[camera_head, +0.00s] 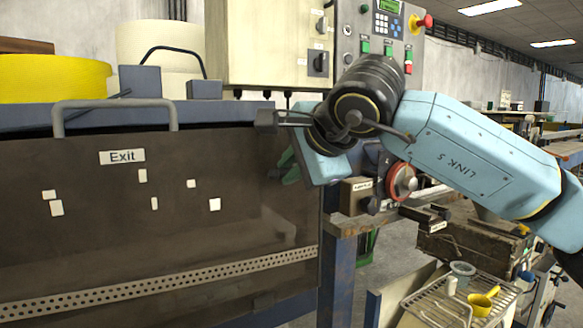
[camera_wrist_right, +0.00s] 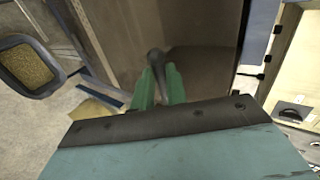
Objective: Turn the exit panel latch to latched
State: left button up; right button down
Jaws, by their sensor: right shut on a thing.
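The exit panel (camera_head: 110,230) is a brown, see-through sheet at the left of the head view, with a white Exit label (camera_head: 122,156) and a grey bar handle (camera_head: 115,103) along its top. My right gripper (camera_head: 284,172) is at the panel's upper right edge, partly hidden by my own wrist. In the right wrist view its green fingers (camera_wrist_right: 159,88) are shut around a dark, rounded knob-like piece, apparently the latch (camera_wrist_right: 155,58), in front of the brown panel (camera_wrist_right: 205,62). The latch's exact angle is hard to tell. My left gripper is not in view.
A cream control box (camera_head: 265,45) and a grey button panel (camera_head: 385,40) stand above and behind. Yellow and cream tape rolls (camera_head: 50,78) sit at the upper left.

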jog(key=c, duration=1.4)
grip_release()
jog(key=b+v, duration=0.1)
jog(key=v, duration=1.2)
jog(key=shift+s+d, duration=0.15)
